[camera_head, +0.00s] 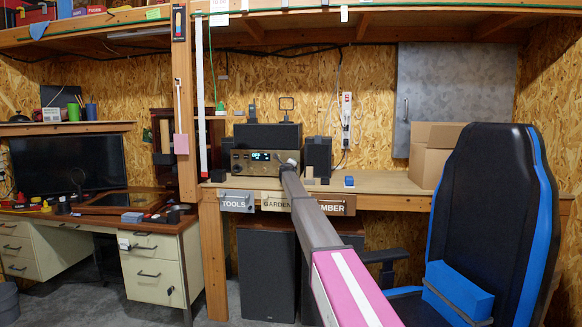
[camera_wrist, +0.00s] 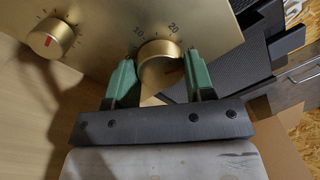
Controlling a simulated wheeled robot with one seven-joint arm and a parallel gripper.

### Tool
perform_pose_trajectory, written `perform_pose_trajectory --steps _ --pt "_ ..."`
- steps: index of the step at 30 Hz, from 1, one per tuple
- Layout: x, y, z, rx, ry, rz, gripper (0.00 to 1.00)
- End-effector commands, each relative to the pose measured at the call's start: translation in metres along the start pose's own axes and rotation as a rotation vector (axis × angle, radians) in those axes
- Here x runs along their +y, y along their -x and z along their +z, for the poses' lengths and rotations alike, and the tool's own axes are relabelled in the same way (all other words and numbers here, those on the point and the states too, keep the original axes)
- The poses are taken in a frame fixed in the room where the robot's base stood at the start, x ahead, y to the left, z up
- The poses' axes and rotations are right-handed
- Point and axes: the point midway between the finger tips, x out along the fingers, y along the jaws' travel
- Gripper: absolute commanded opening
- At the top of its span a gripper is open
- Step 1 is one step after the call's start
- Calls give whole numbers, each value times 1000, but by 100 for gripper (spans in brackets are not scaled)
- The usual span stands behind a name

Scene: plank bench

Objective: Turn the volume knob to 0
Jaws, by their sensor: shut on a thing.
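The brass-faced amplifier (camera_head: 240,168) with a lit display stands on the plank bench (camera_head: 375,182). In the wrist view its brass panel (camera_wrist: 110,25) fills the top. The volume knob (camera_wrist: 158,50), a round brass knob, has the scale numbers 10 and 20 printed above it. A reddish mark shows faintly on its right side, partly in shadow. The green fingers of my gripper (camera_wrist: 160,68) stand on both sides of this knob and are shut on it. In the head view my arm hides the knob and the fingers.
A second brass knob (camera_wrist: 50,38) with a red mark sits to the left on the panel. A small dark speaker (camera_head: 318,154) stands right of the amplifier. Cardboard boxes (camera_head: 432,155) are farther right on the bench. A black and blue chair (camera_head: 490,190) stands at the front right.

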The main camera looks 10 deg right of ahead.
Motion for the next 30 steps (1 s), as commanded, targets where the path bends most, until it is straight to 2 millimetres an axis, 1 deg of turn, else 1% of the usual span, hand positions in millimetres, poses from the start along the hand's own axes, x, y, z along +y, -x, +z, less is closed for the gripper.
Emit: perform_pose_trajectory --steps 30 --pt "1 0 -2 -57 957 19 25"
